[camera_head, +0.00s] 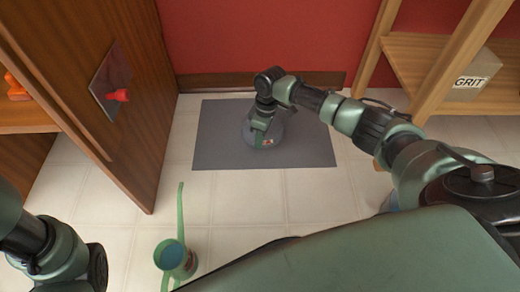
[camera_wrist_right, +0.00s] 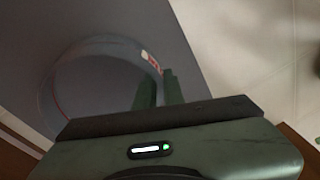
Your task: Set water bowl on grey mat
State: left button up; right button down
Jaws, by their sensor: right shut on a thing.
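The grey mat (camera_head: 215,150) lies flat on the tiled floor against the red wall. The round, greyish water bowl (camera_head: 275,138) is over the middle of the mat, with a small red and white label on its side. I cannot tell whether its base touches the mat. My right gripper (camera_head: 260,126) reaches down and is shut on the bowl's rim. In the right wrist view, the fingers (camera_wrist_right: 157,78) meet the rim beside the label, and the bowl (camera_wrist_right: 62,75) looks nearly as grey as the mat (camera_wrist_right: 150,25). Of my left arm, only links show at the lower left; its gripper is out of view.
A wooden cabinet (camera_head: 100,150) stands left. A wooden shelf (camera_head: 415,60) at right holds a box marked GRIT (camera_head: 472,78).

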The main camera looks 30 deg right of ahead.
notch_tip(320, 180, down, 4)
jog(key=b, duration=0.2)
jog(key=shift+f+b, duration=0.1)
jog(key=shift+b, duration=0.3)
jog(key=shift+r, duration=0.2)
jog(key=shift+f, duration=0.1)
jog(key=c, duration=1.5)
grip_release()
jog(key=shift+f, duration=0.1)
notch_tip(320, 180, up, 12)
jog(key=d+p, duration=0.2)
jog(key=p, duration=0.6)
jog(key=shift+w+p, duration=0.2)
jog(key=shift+p, duration=0.2)
